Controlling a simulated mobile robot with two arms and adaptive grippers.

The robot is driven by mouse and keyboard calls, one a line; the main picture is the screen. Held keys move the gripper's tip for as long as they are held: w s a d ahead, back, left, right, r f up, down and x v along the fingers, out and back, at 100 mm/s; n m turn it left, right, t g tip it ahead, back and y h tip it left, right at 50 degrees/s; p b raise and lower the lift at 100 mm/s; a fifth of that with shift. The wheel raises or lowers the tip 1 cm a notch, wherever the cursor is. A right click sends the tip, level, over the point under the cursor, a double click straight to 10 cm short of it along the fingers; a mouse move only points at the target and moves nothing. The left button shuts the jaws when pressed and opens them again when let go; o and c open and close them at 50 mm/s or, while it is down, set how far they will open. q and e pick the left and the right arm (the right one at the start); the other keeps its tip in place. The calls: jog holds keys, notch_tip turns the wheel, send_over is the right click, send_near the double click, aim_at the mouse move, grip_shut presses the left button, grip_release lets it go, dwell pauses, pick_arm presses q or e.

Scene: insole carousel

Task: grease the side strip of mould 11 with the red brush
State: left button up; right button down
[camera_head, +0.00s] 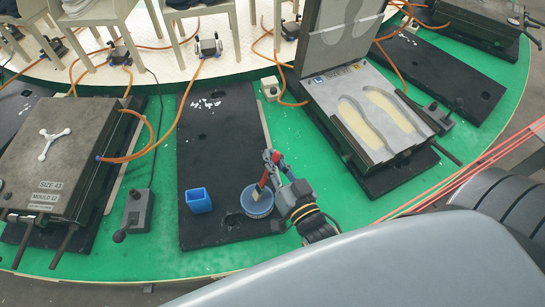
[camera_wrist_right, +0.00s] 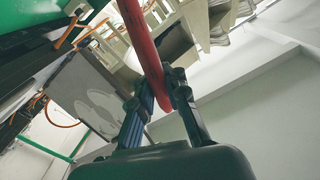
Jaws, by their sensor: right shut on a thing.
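My right gripper (camera_head: 271,168) is shut on the red brush (camera_head: 262,183), held over the front end of a black mat. The brush slants down, its pale bristle end at the round blue-grey tub (camera_head: 257,203); whether it touches the contents I cannot tell. In the right wrist view the red brush handle (camera_wrist_right: 142,40) runs between the two fingers of the gripper (camera_wrist_right: 158,98). My left gripper is not in view.
A blue square cup (camera_head: 199,200) stands left of the tub. A closed mould labelled MOULD 12 (camera_head: 62,160) is at the left. Orange hoses (camera_head: 178,105) cross the green carousel (camera_head: 160,245). A grey control box (camera_head: 138,209) stands between the closed mould and the mat.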

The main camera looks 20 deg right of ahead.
jog(key=shift+f, duration=0.45)
jog(key=shift+f, duration=0.2)
dwell(1.5)
jog(key=shift+r, duration=0.1)
notch_tip(320, 180, up, 7)
jog(key=p, duration=0.7)
jog(key=shift+r+p, duration=0.15)
jog(key=shift+p, duration=0.2)
dwell(0.5)
